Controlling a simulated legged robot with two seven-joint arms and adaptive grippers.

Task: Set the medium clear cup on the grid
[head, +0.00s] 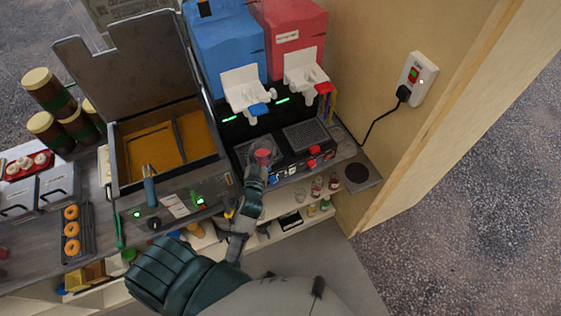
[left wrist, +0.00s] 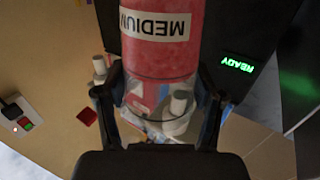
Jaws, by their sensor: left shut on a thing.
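The medium clear cup (head: 262,154) is filled with something red and sits in my left gripper (head: 257,170) in the head view. In the left wrist view the cup (left wrist: 160,65) carries a white MEDIUM label, upside down in the picture, and stands between the two fingers of the left gripper (left wrist: 162,100). The cup is over or on the left grid (head: 242,157), below the blue machine; I cannot tell whether its base touches. Another grid (head: 305,135) lies below the red machine and is bare. My right gripper is not in view.
The blue machine (head: 222,45) and red machine (head: 290,35), with white dispensers, stand behind the grids. A fryer (head: 165,145) is to the left, beside a doughnut tray (head: 73,255). Bottles stand on a lower shelf. A wooden wall closes the right side.

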